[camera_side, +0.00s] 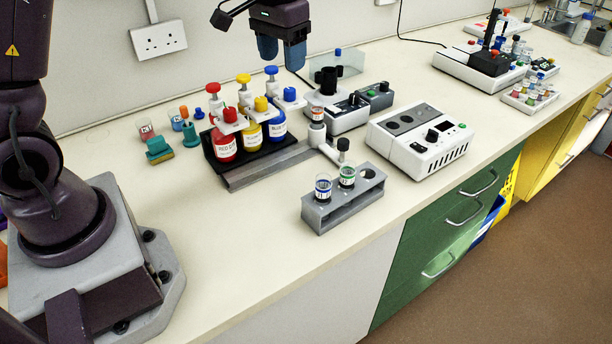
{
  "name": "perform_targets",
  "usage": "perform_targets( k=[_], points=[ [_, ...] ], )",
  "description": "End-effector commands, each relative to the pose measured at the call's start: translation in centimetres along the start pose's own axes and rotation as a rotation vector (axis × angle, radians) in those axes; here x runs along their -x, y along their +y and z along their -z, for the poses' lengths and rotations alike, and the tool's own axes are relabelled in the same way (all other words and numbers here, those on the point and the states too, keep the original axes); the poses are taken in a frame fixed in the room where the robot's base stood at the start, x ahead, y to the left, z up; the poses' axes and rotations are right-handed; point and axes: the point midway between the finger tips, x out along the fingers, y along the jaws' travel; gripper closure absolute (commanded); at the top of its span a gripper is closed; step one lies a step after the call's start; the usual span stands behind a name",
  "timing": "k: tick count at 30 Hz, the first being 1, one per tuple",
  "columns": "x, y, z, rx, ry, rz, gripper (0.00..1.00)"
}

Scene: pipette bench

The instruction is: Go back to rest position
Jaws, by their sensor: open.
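My gripper (281,50) hangs at the top of the side view, above the back of the bench. Its two blue fingertips point down, apart, with nothing between them. It is clear of the things below it. Below it stands a dark rack (219,162) with a red bottle (223,146), a yellow bottle (250,129) and a blue bottle (276,122), each with a coloured dispenser top. A grey tube rack (345,204) in front holds two vials, one with a blue band (323,187) and one with a green band (347,176). One hole at its right looks empty.
A white instrument (420,142) stands right of the bottles, with small grey devices (348,115) behind it. More equipment (490,62) stands at the far right. Small coloured items (160,150) lie left of the bottles. The front left bench top (240,250) is clear. A wall socket (159,41) is behind.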

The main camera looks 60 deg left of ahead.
Motion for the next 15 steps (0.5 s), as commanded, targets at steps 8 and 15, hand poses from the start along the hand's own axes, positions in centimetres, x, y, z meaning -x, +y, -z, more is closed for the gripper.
perform_targets(
  k=[8,15],
  points=[
    [5.2,2.0,-10.5,-0.088,0.139,-0.012,0.41],
    [6.5,2.7,-18.3,-0.157,0.278,-0.027,0.41]
  ],
)
